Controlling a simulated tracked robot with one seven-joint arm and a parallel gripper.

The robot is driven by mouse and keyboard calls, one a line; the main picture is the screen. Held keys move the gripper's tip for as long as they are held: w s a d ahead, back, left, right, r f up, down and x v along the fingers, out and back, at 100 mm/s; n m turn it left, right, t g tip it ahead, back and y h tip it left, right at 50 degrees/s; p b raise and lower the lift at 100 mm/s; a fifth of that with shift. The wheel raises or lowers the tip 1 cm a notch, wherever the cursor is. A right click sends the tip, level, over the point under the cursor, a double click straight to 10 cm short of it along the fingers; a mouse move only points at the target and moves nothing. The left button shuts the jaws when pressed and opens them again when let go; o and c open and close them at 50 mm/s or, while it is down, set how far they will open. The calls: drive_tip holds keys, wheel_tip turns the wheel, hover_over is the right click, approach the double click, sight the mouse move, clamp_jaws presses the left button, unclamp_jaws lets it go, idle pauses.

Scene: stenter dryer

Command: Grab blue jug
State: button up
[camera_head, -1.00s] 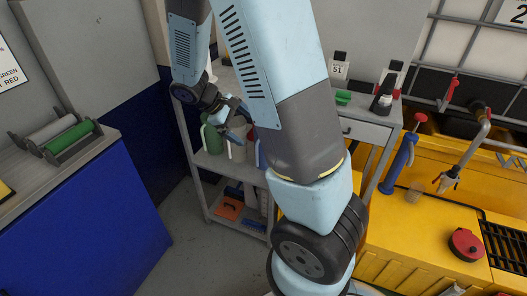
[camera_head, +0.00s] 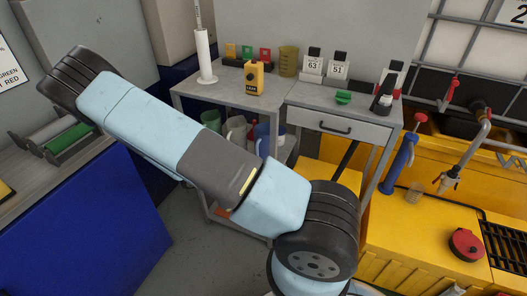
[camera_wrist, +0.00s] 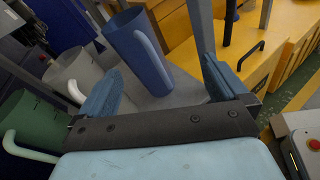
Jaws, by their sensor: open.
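The blue jug (camera_wrist: 140,55) stands on the shelf in the wrist view, with its pale handle on the right side. It also shows in the head view (camera_head: 263,139), partly behind my arm and the table frame. My gripper (camera_wrist: 162,68) is open and empty in the wrist view. Its left finger lies left of the jug's lower part and its right finger is well to the right. The jug is in the gap, seemingly beyond the tips; I see no clear contact. My gripper is hidden in the head view.
A whitish jug (camera_wrist: 76,72) and a green jug (camera_wrist: 30,125) stand left of the blue jug, close to my left finger. A grey table leg (camera_wrist: 203,28) rises behind the gap. Above the shelf is a tabletop (camera_head: 225,96) with a yellow device (camera_head: 254,79) and small items.

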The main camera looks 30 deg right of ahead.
sight(260, 148)
wheel_tip(260, 148, down, 6)
drive_tip(key=w+n+t+h, duration=0.1)
drive_tip(key=w+n+t, duration=0.1)
drive_tip(key=n+t, duration=0.3)
drive_tip(key=x, duration=1.4)
drive_tip(key=shift+s+d+f, duration=0.1)
drive_tip(key=shift+s+f, duration=0.15)
drive_tip(key=shift+s, duration=0.1)
drive_tip(key=shift+c, duration=0.3)
drive_tip(key=c, duration=0.7)
drive_tip(key=shift+r, duration=0.1)
